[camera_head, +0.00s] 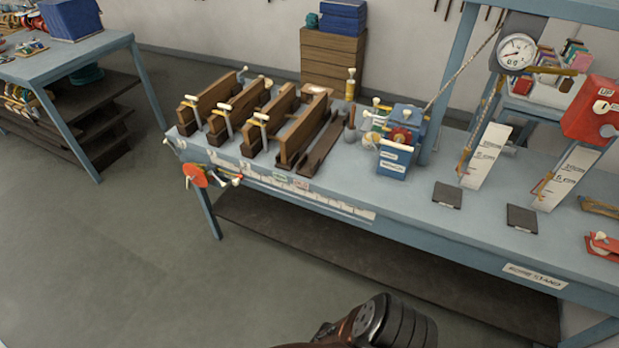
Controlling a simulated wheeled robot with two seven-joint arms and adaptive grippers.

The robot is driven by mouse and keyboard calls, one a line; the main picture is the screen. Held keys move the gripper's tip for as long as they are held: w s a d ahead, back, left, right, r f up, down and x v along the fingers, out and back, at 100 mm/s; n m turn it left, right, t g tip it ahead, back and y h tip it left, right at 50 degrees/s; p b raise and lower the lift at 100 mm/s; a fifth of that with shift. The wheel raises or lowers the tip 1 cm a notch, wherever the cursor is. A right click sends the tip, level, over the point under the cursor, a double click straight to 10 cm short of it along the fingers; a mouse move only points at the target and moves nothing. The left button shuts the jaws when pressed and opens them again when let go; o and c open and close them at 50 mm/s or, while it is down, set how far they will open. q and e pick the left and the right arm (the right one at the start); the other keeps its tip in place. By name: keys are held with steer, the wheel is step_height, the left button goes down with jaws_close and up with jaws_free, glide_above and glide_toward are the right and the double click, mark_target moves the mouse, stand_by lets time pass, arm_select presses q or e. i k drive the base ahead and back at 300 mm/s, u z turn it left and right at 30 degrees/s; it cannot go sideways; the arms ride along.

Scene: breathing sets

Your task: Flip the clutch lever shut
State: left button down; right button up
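A blue box-shaped device (397,150) stands on the long workbench, with white labels on its front and a round red part near its top. Several small cream-tipped handles stick out on its left side (377,115). I cannot tell which handle is the clutch lever, or whether it is open or shut. A rope or chain (466,68) rises from near the device toward the upper right. A dark, rounded part of one of my arms shows at the bottom centre, well in front of the bench. Neither of my grippers is in view.
The long blue workbench (330,208) carries wooden racks (215,104) with clamp handles on the left. A dial gauge (516,53), white scale boards (486,155) and a red box (592,108) are on the right. An orange-red part (195,175) juts from the bench's left front. Open floor (120,255) lies at left.

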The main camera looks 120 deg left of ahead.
mark_target(211, 172)
steer(key=u, duration=4.65)
steer(key=k, duration=0.55)
steer(key=u, duration=0.85)
steer(key=i, duration=1.15)
steer(key=z, duration=0.6)
